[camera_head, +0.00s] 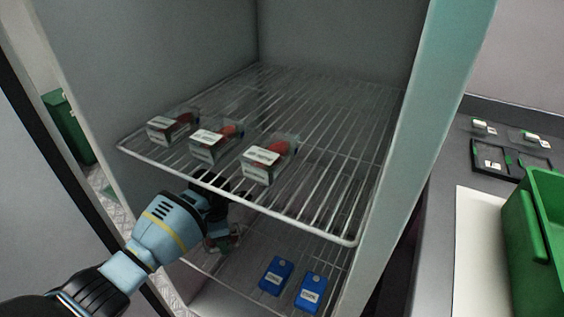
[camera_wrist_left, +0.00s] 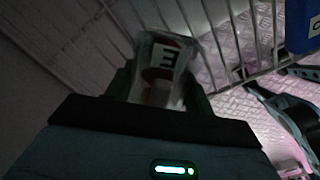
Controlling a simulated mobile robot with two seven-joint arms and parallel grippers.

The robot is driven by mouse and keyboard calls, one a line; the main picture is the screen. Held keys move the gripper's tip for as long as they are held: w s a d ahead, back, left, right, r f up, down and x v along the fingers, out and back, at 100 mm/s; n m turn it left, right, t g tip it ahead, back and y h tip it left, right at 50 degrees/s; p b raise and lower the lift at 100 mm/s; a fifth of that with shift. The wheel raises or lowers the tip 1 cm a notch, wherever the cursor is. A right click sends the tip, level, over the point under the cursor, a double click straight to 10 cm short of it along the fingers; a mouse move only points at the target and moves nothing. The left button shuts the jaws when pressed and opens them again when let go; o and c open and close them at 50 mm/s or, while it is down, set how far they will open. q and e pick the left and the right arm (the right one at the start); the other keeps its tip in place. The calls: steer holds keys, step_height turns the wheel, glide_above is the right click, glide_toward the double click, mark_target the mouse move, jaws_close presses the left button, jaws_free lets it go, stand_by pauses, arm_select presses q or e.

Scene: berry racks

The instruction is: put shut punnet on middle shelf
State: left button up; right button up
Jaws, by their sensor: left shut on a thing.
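My left gripper (camera_head: 218,228) reaches into the cabinet below the wire shelf that carries three punnets. It is shut on a clear punnet, partly seen in the head view (camera_head: 226,242) under that shelf's front edge. In the left wrist view the punnet (camera_wrist_left: 165,62) stands between the fingers, with a white label bearing dark print and some red inside. The wire shelf with the punnets (camera_head: 300,212) is above the gripper, and a lower wire shelf (camera_head: 240,280) is beneath. Whether the held punnet touches the lower shelf, I cannot tell. My right gripper is not in view.
On the upper wire shelf stand a left punnet (camera_head: 160,131), a middle one (camera_head: 204,146) and a right one (camera_head: 262,166). Two blue boxes (camera_head: 276,276) (camera_head: 311,292) occupy the lower shelf's right. A counter with a green crate (camera_head: 548,215) is at right.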

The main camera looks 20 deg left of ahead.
arm_select(q)
steer(key=shift+f, duration=0.45)
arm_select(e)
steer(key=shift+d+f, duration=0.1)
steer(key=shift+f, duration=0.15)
arm_select(q)
steer(key=o, duration=1)
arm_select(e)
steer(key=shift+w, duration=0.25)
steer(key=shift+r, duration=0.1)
arm_select(q)
steer(key=shift+r, duration=0.6)
step_height(320, 180, up, 6)
steer(key=shift+s+r+p, duration=0.1)
steer(key=shift+r+p, duration=0.15)
steer(key=shift+p, duration=0.75)
steer(key=shift+r, duration=0.55)
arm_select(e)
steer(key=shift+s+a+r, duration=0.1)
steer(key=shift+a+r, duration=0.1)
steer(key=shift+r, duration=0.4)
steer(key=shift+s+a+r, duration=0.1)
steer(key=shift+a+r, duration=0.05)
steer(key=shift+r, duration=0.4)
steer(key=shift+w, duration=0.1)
